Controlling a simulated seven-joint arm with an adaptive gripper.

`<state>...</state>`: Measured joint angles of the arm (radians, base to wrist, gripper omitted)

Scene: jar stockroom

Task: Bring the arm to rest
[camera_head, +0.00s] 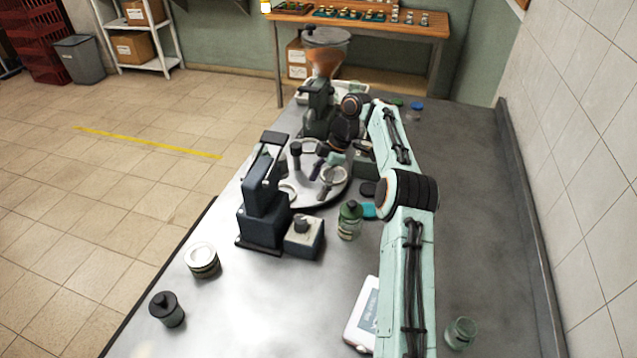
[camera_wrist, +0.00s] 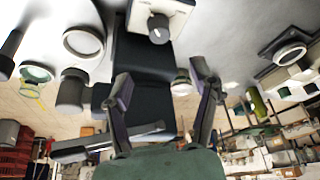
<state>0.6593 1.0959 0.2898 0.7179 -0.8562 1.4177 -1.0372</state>
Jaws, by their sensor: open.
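My arm reaches forward over the grey bench (camera_head: 480,190). My gripper (camera_head: 325,180) is over the round pale turntable (camera_head: 333,197), and my own wrist partly hides it in the head view. In the wrist view my gripper (camera_wrist: 163,88) shows two dark fingers spread apart with nothing held between them. A dark upright machine body (camera_wrist: 146,60) shows beyond the gap. I cannot tell how far the fingertips are from it.
A dark blue press (camera_head: 262,205) and a knobbed box (camera_head: 304,240) stand left of my arm. A green-lidded jar (camera_head: 349,222) stands close by. A white-topped jar (camera_head: 202,261), black-lidded jar (camera_head: 166,310) and clear jar (camera_head: 460,333) stand nearer. The bench's right side is mostly clear.

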